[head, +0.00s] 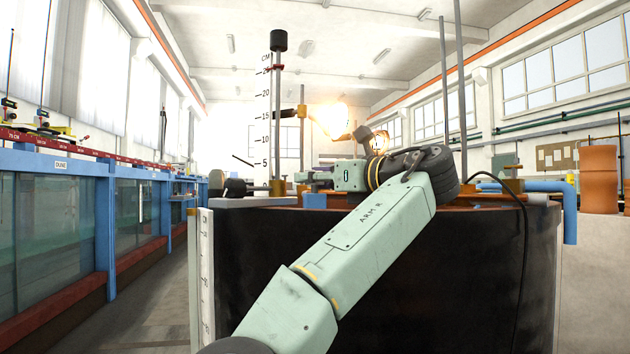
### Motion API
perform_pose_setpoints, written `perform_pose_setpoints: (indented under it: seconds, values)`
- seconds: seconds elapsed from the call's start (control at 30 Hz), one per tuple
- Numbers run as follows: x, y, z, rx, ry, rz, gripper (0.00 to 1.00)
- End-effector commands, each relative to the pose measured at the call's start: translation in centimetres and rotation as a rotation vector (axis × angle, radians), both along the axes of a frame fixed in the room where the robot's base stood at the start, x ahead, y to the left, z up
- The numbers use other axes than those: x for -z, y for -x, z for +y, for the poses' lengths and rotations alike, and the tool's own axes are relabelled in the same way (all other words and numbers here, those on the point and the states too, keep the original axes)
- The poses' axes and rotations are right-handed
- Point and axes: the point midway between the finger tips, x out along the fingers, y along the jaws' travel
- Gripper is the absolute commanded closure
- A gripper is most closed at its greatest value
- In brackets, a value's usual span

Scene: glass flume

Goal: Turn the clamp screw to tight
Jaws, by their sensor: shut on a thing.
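A vertical metal rod (277,140) with a black cap stands at the left of the dark tank's top. A small dark clamp (287,113) sits on it and points right. The clamp screw (302,113), a small tan-lit piece, shows at the clamp's right end. My gripper (314,112) reaches in from the right at that height and is shut on the screw. Strong glare covers most of the gripper, so its fingers and the screw's turn cannot be made out. My mint-green arm rises from the bottom and bends back left toward the rod.
A white scale marked in CM (262,130) stands beside the rod, with a red pointer (275,67) near the top. The black tank (440,270) fills the middle. Two thin rods (461,90) rise behind my arm. A glass flume (60,220) runs along the left, beside a clear aisle.

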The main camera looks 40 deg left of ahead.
Motion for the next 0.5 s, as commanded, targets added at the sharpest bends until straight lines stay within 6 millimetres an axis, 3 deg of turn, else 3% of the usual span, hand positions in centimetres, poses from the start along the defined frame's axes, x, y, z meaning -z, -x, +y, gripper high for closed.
perform_pose_setpoints:
  seconds: [0.37,0.4,0.5]
  values:
    - [0.08,0.06,0.11,-0.007,0.002,0.001,0.97]
    - [0.09,0.06,0.11,-0.007,0.002,0.001,0.68]
    - [0.08,0.05,0.11,-0.006,0.002,0.001,0.62]
